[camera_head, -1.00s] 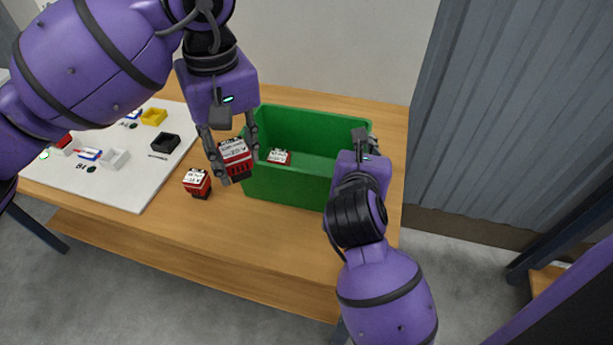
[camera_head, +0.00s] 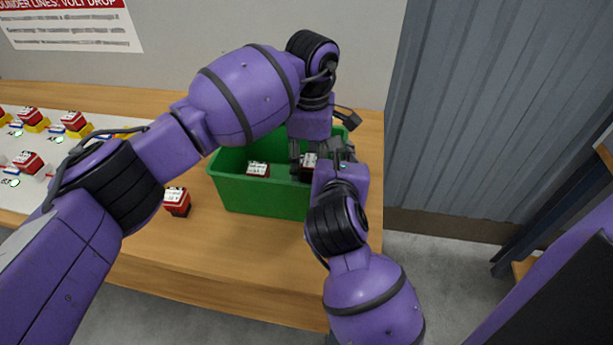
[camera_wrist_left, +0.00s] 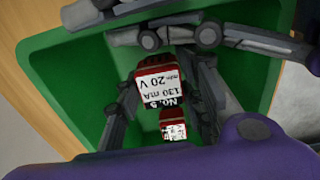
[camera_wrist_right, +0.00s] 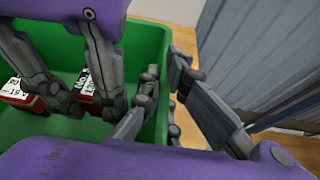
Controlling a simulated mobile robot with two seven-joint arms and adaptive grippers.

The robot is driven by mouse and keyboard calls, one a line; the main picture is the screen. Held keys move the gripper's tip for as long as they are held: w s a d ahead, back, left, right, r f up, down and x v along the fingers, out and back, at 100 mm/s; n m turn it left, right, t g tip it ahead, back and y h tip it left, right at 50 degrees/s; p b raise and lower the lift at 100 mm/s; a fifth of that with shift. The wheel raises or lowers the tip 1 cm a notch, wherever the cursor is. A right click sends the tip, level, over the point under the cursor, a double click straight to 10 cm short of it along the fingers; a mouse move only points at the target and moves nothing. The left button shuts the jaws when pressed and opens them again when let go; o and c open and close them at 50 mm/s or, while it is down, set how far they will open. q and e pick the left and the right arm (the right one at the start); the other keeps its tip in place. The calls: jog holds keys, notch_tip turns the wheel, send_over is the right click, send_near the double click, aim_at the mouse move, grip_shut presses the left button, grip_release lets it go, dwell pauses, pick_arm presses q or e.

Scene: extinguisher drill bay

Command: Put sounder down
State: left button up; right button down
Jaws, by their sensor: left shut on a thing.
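My left gripper (camera_head: 303,168) is inside the green crate (camera_head: 262,202), shut on a red sounder (camera_head: 309,163) with a white label. In the left wrist view the held sounder (camera_wrist_left: 157,82) reads 130 mA, 20 V. I cannot tell whether it touches the crate floor. A second red sounder (camera_head: 258,170) lies in the crate, left of the held one; it also shows in the left wrist view (camera_wrist_left: 173,127). My right gripper (camera_wrist_right: 166,70) is at the crate's right side, its fingers apart with the crate wall near them.
Another red sounder (camera_head: 177,200) stands on the wooden table (camera_head: 200,254), left of the crate. A white board (camera_head: 14,145) with several sounders in coloured bases is at the far left. A grey corrugated panel (camera_head: 480,120) stands at the right. The table front is clear.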

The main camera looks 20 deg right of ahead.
aim_at(310, 176)
pick_arm(q)
jog(key=shift+f, duration=2.05)
jog(key=o, duration=1.2)
jog(key=shift+f, duration=0.15)
notch_tip(310, 176, up, 12)
jog(key=shift+r, duration=0.15)
pick_arm(e)
jog(key=c, duration=1.9)
grip_release()
jog(key=shift+o, duration=0.2)
